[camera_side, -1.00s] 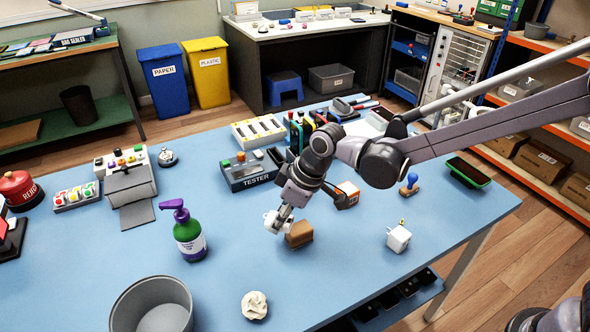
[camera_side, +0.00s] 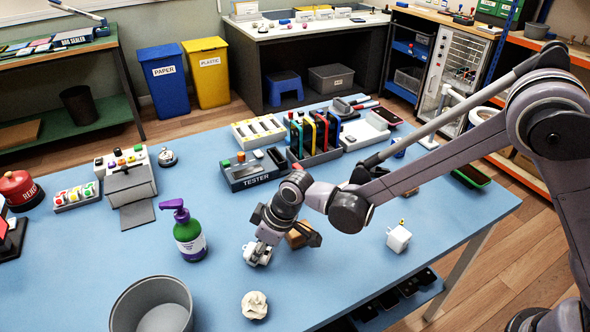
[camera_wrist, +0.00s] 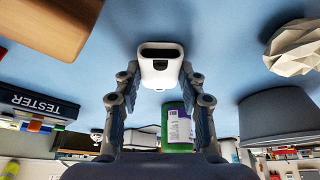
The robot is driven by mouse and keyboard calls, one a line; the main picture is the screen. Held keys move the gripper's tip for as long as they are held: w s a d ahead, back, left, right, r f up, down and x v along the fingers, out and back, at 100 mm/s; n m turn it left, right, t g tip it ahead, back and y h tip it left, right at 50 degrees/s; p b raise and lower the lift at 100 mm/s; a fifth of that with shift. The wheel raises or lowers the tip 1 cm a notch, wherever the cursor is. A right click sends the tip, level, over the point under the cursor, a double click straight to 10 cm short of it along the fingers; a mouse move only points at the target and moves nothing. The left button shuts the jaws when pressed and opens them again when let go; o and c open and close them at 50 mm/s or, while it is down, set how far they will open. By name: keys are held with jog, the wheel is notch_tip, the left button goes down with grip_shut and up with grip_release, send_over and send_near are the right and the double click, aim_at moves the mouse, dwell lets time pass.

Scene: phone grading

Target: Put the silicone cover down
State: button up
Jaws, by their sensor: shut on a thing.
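The silicone cover (camera_wrist: 160,67) is a small white rounded piece with a dark slot, seen in the wrist view between my fingertips. In the side view the cover (camera_side: 252,256) is low over the blue table, left of a brown block (camera_side: 297,236). My gripper (camera_side: 260,246) points down and is shut on the cover; its two fingers (camera_wrist: 160,80) flank it in the wrist view. I cannot tell whether the cover touches the table. My arm partly hides the brown block in the side view.
A green pump bottle (camera_side: 190,236) stands to the left. A grey bin (camera_side: 152,306) and a crumpled white piece (camera_side: 254,305) are nearer the front. A small white cube (camera_side: 398,238) stands right; the tester box (camera_side: 250,172) is behind. Bare table (camera_side: 340,275) lies front right.

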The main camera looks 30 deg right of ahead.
jog(key=shift+f, duration=0.1)
jog(key=o, duration=1)
jog(key=v, duration=1.2)
jog(key=s+d+r+m+t+h, duration=0.15)
jog(key=d+r, duration=0.25)
jog(key=d, duration=0.4)
jog(key=s+d+r+m+t+y, duration=0.1)
jog(key=s+d+r+m, duration=0.2)
jog(key=d, duration=0.5)
jog(key=s+d+m+h, duration=0.1)
jog(key=s+d, duration=0.2)
jog(key=d, duration=0.1)
jog(key=s+d+m+t, duration=0.1)
jog(key=s+d+m, duration=0.1)
jog(key=s+d, duration=0.1)
jog(key=s+d+m+h, duration=0.1)
jog(key=s+d, duration=0.2)
jog(key=d, duration=0.3)
jog(key=shift+s+f+m+t+h, duration=0.25)
jog(key=shift+f+h, duration=0.05)
jog(key=shift+h, duration=0.05)
